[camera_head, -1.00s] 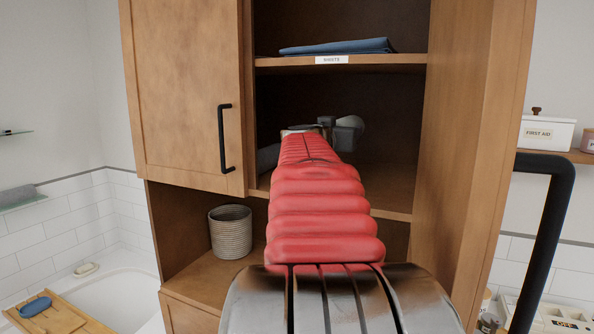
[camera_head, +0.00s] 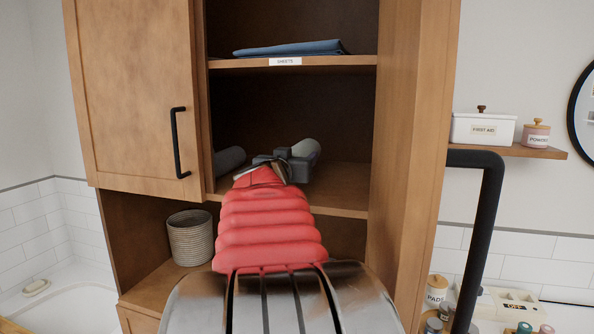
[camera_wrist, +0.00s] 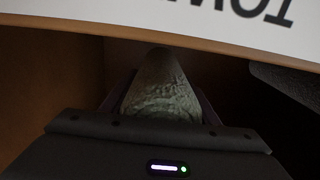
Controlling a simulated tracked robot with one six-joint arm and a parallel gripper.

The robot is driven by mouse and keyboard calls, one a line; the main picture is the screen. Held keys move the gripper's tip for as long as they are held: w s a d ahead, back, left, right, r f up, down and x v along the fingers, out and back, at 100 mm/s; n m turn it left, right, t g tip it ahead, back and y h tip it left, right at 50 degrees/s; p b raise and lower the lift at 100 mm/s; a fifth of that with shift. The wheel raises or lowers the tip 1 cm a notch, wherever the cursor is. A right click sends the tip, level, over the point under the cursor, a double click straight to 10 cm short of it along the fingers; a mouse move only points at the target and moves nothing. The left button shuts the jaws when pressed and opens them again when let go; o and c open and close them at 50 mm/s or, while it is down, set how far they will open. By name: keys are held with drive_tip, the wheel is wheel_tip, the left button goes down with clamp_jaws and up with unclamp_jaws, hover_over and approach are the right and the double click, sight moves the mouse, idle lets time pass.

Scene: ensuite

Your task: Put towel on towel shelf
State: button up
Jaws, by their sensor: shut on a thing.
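A pale grey-green rolled towel (camera_head: 308,150) is in my gripper (camera_head: 296,166), inside the cabinet's middle compartment, right of its centre. The gripper is shut on it, and the wrist view shows the towel's rounded end (camera_wrist: 160,88) between the fingers. The towel shelf (camera_head: 340,188) is the wooden board below it. Part of an upside-down label (camera_wrist: 215,12) with large letters, seemingly the start of "TOWEL", crosses the top of the wrist view. My red arm hides much of the shelf's front edge in the head view. I cannot tell whether the towel touches the shelf.
A darker grey roll (camera_head: 229,160) lies at the left of the same compartment. Blue folded sheets (camera_head: 290,48) lie on the shelf above. The cabinet door (camera_head: 135,90) is at left, and a woven basket (camera_head: 190,237) stands below. The shelf's right side is clear.

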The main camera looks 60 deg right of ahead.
drive_tip(key=shift+f, duration=1.55)
drive_tip(key=shift+f, duration=0.1)
drive_tip(key=o, duration=1.2)
drive_tip(key=shift+c, duration=0.2)
drive_tip(key=a, duration=0.4)
drive_tip(key=s+a, duration=0.1)
drive_tip(key=a, duration=0.3)
drive_tip(key=s+a, duration=0.1)
drive_tip(key=a, duration=0.3)
drive_tip(key=shift+w, duration=0.15)
